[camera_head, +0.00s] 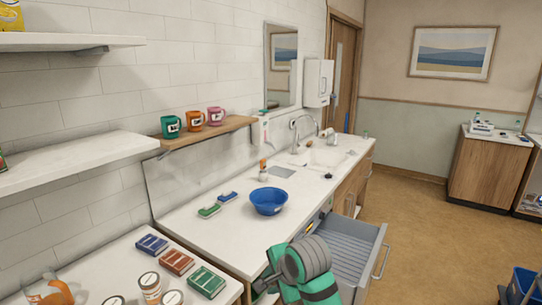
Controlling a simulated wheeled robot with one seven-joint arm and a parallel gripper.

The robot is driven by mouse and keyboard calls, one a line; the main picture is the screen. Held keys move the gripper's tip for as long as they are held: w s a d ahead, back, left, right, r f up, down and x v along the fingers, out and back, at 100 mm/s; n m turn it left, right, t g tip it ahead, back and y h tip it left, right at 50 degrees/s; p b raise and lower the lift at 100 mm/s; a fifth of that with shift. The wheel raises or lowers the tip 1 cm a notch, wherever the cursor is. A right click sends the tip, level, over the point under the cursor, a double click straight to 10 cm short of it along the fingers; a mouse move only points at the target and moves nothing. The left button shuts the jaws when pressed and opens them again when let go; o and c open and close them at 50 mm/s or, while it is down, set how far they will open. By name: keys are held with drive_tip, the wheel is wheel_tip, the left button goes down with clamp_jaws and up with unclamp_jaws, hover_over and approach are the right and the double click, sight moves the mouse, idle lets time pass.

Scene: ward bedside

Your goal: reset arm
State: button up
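Green and grey links of my arm show at the bottom centre of the head view, folded close to my body. They are in front of the open drawer (342,250) and the near edge of the counter (222,238).
A blue bowl (268,201) and green and blue sponges stand on the counter, before a sink (322,158). Books and jars stand on the near left surface (98,272). Mugs line a wooden shelf (208,133).

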drive_tip(key=s+a+f+n+t+y, duration=0.1)
drive_tip(key=s+a+f+t, duration=0.25)
drive_tip(key=a+f, duration=0.35)
drive_tip(key=s+a+f+n+t+y, duration=0.15)
drive_tip(key=s+a+f, duration=0.25)
drive_tip(key=f, duration=0.5)
drive_tip(key=s+d+f+n+t+h, duration=0.1)
drive_tip(key=s+d+f+h, duration=0.15)
drive_tip(key=s, duration=0.55)
drive_tip(key=s+d+f+n+t+h, duration=0.1)
drive_tip(key=s+f, duration=0.2)
drive_tip(key=s, duration=0.5)
drive_tip(key=s+d+f+n+t+h, duration=0.1)
drive_tip(key=s+d+f+h, duration=0.15)
drive_tip(key=s, duration=0.45)
drive_tip(key=s+d+r+n, duration=0.2)
drive_tip(key=s+r+n, duration=0.1)
drive_tip(key=s, duration=0.5)
drive_tip(key=s+d+r+n+t, duration=0.1)
drive_tip(key=s+d+r+n, duration=0.1)
drive_tip(key=s, duration=0.6)
drive_tip(key=shift+d+r+n, duration=0.4)
drive_tip(key=shift+r+n, duration=0.45)
drive_tip(key=shift+n, duration=0.4)
